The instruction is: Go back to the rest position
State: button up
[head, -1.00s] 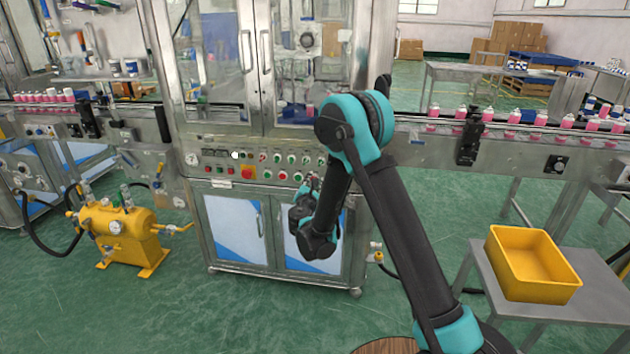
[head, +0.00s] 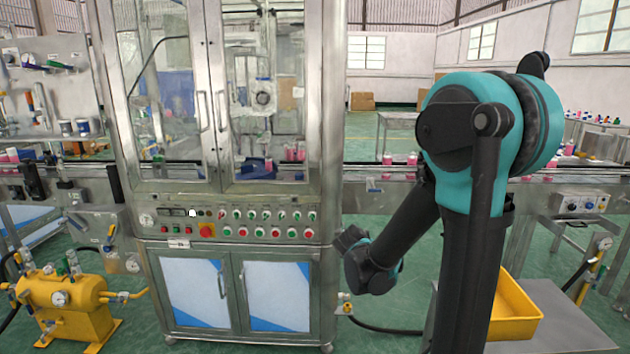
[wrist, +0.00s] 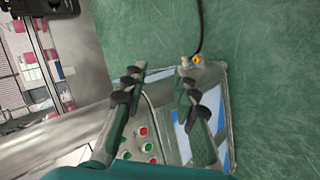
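My gripper shows in the wrist view (wrist: 158,82), with its two dark fingers spread apart and nothing between them. Beyond the fingers are the green floor, part of the machine cabinet and its buttons. In the head view my folded arm is on the right, in front of the conveyor. Its lower end hangs just right of the crimping machine (head: 222,208); the fingers cannot be made out clearly there.
The machine's button panel (head: 265,222) faces me, its glass doors shut. A yellow pump unit (head: 68,305) stands at lower left. A yellow bin (head: 515,312) on a grey table (head: 560,315) is partly behind my arm. A conveyor (head: 375,190) runs behind. Green floor lies between machine and table.

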jog(key=s+d+f+m+g+y, duration=0.1)
jog(key=s+m, duration=0.4)
jog(key=s, duration=0.6)
jog(key=s+f+m+g+y, duration=0.3)
jog(key=s+f+m, duration=0.2)
jog(key=s, duration=0.7)
jog(key=shift+s+d+m+g, duration=0.25)
jog(key=shift+d+m+g, duration=0.05)
jog(key=shift+d+m, duration=0.1)
